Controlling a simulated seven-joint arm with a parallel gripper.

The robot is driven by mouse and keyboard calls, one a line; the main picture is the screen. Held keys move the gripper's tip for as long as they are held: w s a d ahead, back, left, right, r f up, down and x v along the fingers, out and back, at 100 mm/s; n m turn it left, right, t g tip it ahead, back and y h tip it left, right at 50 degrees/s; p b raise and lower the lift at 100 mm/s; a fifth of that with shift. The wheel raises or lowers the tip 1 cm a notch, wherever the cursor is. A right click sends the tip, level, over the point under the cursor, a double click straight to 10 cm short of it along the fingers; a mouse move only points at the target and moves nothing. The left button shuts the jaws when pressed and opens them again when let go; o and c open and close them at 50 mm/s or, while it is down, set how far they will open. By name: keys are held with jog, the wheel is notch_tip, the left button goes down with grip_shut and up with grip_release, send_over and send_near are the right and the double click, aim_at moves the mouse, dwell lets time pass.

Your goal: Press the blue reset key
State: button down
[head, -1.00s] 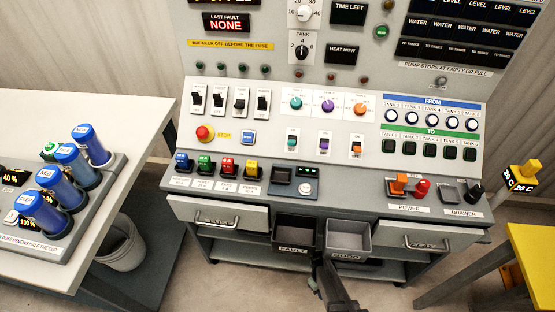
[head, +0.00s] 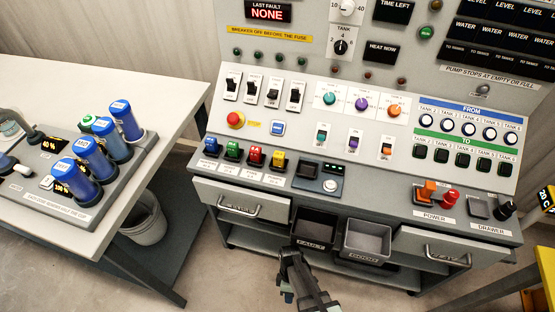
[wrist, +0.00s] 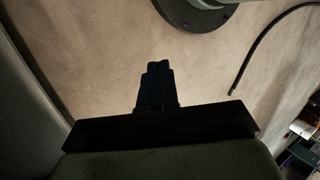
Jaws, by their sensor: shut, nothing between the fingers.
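The blue reset key (head: 278,128) is a small blue rectangular key in a pale frame on the sloped panel, right of a red round stop button (head: 235,119). Its lettering is too small to read. My gripper (wrist: 158,68) shows in the wrist view as dark fingers closed together, with bare floor beyond them. In the head view a dark part of my arm rises at the bottom middle, in front of the bins and well below the key. My fingertips cannot be made out there. Nothing covers the key.
Rocker switches (head: 272,94) sit above the key. Green, red and yellow covered controls (head: 255,157) sit below it. Two open bins (head: 367,240) and drawers (head: 253,207) are under the panel. A table with blue cylinders (head: 125,121) stands left. A yellow stand (head: 540,285) is at right.

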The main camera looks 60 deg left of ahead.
aim_at(278, 128)
jog(key=s+r+n, duration=0.4)
jog(key=s+r, duration=0.2)
jog(key=w+a+r+m+t, duration=0.1)
jog(key=w+a+r+t, duration=0.15)
jog(key=r, duration=1.35)
jog(key=w+a+r+m+t, duration=0.1)
jog(key=w+a+r+t, duration=0.2)
jog(key=r, duration=1.3)
jog(key=w+a+r+t, duration=0.1)
jog(key=w+a+r, duration=0.1)
jog(key=a, duration=0.2)
jog(key=w+a+r+n+t, duration=0.1)
jog(key=w+a+r, duration=0.1)
jog(key=a, duration=0.2)
jog(key=w+a+r+t+y, duration=0.1)
jog(key=w+a+r+t, duration=0.1)
jog(key=w+a, duration=0.1)
jog(key=shift+w+a+n, duration=0.1)
jog(key=shift+a+n, duration=0.3)
jog(key=shift+a, duration=0.25)
jog(key=w+a+r+n+t+y, duration=0.1)
jog(key=w+a+r+t, duration=0.1)
jog(key=a+r, duration=0.3)
jog(key=w+a+r+n+t+y, duration=0.1)
jog(key=a+r+t, duration=0.3)
jog(key=a, duration=0.7)
jog(key=shift+w+a+r+n, duration=0.2)
jog(key=shift+w+r+n, duration=0.25)
jog(key=shift+r+n, duration=0.3)
jog(key=shift+w+a+f, duration=0.1)
